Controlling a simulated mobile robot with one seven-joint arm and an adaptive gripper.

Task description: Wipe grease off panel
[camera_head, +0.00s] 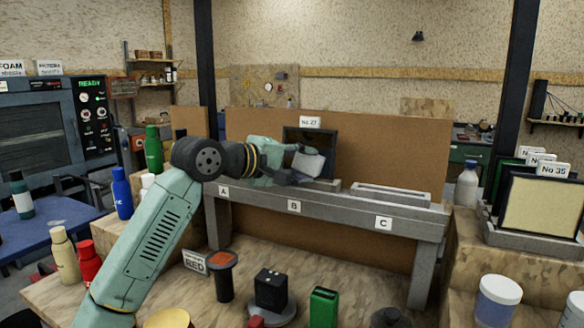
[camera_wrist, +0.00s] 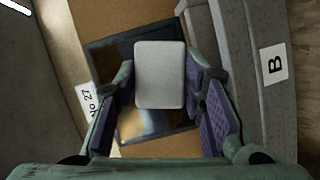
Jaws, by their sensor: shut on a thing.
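The panel labelled No 27 (camera_head: 299,140) is dark and framed, and stands upright on the grey bench near the marks A and B. In the wrist view the panel (camera_wrist: 160,122) shows a glossy dark face with a brownish smear or reflection low on it; I cannot tell which. My gripper (camera_head: 294,172) is in front of the panel, shut on a pale grey-white pad (camera_head: 307,163). In the wrist view my gripper (camera_wrist: 163,88) has the pad (camera_wrist: 160,75) between its fingers, hiding the panel's middle. I cannot tell whether the pad touches the panel.
The grey bench (camera_head: 340,205) carries marks A, B and C, with an empty slotted holder (camera_head: 390,194) near C. A brown board (camera_head: 400,150) stands behind. Bottles, a green container (camera_head: 323,307) and a black block (camera_head: 270,290) crowd the lower wooden surface. Panel No 35 (camera_head: 540,208) stands at right.

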